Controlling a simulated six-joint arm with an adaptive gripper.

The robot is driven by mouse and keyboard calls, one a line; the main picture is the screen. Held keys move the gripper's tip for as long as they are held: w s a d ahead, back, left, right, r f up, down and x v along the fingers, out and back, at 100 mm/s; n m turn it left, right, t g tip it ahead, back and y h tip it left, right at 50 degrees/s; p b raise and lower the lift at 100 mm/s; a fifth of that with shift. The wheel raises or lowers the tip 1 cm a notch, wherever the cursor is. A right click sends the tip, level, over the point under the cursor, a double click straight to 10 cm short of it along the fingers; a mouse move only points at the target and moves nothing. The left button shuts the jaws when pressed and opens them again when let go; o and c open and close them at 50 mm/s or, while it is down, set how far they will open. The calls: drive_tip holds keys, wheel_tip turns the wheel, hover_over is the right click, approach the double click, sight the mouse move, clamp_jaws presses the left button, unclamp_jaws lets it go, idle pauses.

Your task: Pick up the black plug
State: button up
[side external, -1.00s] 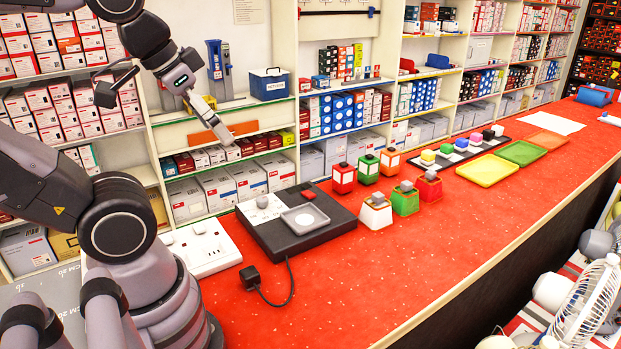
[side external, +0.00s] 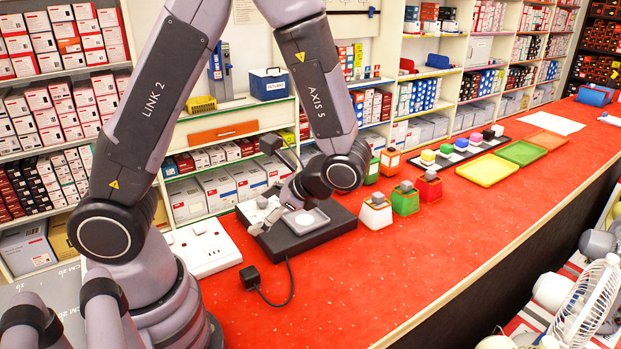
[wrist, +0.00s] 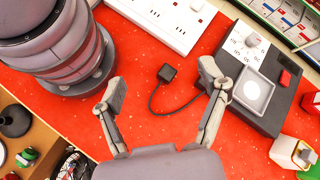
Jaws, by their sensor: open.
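The black plug (side external: 250,277) lies on the red counter (side external: 340,300), with its black cord curving to the black scale-like device (side external: 325,228). In the wrist view the plug (wrist: 167,73) lies beyond my gripper's two fingers, between their lines and nearer the right finger. My gripper (wrist: 160,90) is open, with nothing between its fingertips. In the side view my gripper (side external: 262,222) is above the device's left part, up and away from the plug, partly hidden by my own wrist.
A white socket strip (side external: 203,247) lies just behind the plug, and it also shows in the wrist view (wrist: 165,20). Red, green and white containers (side external: 405,198) stand right of the device. The counter in front of the plug is clear.

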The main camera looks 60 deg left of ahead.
wheel_tip(320, 180, down, 14)
drive_tip(key=a+m+t+y, duration=0.2)
drive_tip(key=m+t+y, duration=0.2)
drive_tip(key=m+y, duration=0.55)
drive_tip(key=m, duration=0.1)
approach(253, 278)
drive_tip(key=shift+t, duration=0.4)
drive_tip(key=a, duration=0.4)
drive_tip(key=shift+s+a, duration=0.2)
drive_tip(key=shift+s, duration=0.05)
drive_tip(key=shift+a+r, duration=0.15)
drive_tip(key=shift+a, duration=3.6)
drive_tip(key=shift+c, duration=0.4)
drive_tip(key=c, duration=1.2)
